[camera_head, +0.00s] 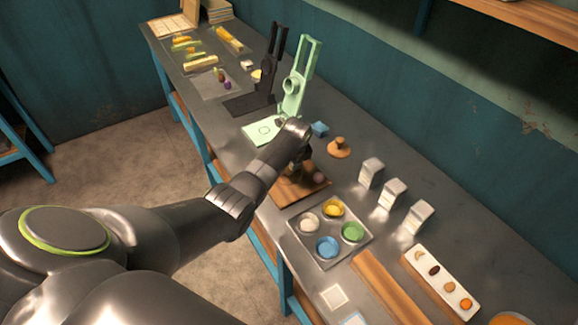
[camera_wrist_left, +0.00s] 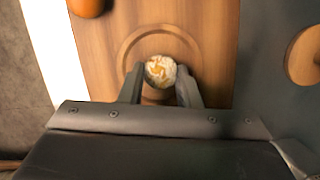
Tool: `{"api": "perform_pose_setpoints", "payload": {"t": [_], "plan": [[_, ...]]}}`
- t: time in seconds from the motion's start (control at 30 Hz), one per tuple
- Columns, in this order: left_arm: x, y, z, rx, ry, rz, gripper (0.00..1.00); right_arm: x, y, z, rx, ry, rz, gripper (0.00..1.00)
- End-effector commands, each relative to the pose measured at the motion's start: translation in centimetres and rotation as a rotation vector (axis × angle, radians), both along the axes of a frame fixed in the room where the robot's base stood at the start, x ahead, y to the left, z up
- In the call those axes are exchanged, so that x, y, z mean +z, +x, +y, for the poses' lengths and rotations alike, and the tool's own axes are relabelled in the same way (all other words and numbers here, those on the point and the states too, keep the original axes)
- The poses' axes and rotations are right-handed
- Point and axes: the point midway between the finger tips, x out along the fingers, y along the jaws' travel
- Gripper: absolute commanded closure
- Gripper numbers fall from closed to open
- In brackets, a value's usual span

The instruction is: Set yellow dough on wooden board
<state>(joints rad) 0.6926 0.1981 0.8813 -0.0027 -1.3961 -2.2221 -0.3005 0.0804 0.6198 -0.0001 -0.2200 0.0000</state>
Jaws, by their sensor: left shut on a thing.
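The wooden board (camera_head: 287,194) lies on the grey bench below my left gripper (camera_head: 300,168). In the left wrist view the wooden board (camera_wrist_left: 204,60) has a round ring groove. The yellow dough (camera_wrist_left: 160,71), a pale ball with yellow-orange patches, sits between the fingertips of my left gripper (camera_wrist_left: 160,85), which is shut on it. The ball appears over the ring; I cannot tell whether it touches the wood. In the head view my gripper and wrist hide the dough. My right gripper is not in view.
A grey tray (camera_head: 297,234) holds several coloured bowls in front. A green press (camera_head: 294,92) and a black press (camera_head: 268,75) stand behind. Three small white blocks (camera_head: 393,193) stand to the right.

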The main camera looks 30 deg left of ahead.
Motion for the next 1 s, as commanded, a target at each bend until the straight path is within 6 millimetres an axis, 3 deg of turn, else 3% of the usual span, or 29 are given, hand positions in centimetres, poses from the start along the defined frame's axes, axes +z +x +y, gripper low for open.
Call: {"api": "perform_pose_setpoints", "payload": {"t": [0.17, 0.2, 0.4, 0.57, 0.77, 1.0], "plan": [[-0.11, 0.02, -0.01, 0.000, 0.000, 0.000, 0.92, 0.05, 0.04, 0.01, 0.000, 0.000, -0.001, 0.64], [-0.14, 0.02, -0.02, 0.000, 0.000, 0.000, 0.69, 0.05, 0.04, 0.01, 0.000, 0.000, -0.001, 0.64], [-0.14, 0.02, -0.02, 0.000, 0.000, 0.000, 0.45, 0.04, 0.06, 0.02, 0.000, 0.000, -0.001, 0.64], [-0.14, 0.01, -0.02, 0.000, 0.000, 0.000, 0.45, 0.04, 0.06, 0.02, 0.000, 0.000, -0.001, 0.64], [-0.18, -0.02, 0.02, 0.000, 0.001, 0.001, 0.23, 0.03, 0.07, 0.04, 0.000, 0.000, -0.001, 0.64], [-0.22, -0.11, 0.09, 0.001, 0.002, 0.004, 0.23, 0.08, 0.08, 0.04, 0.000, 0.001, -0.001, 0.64]]}}
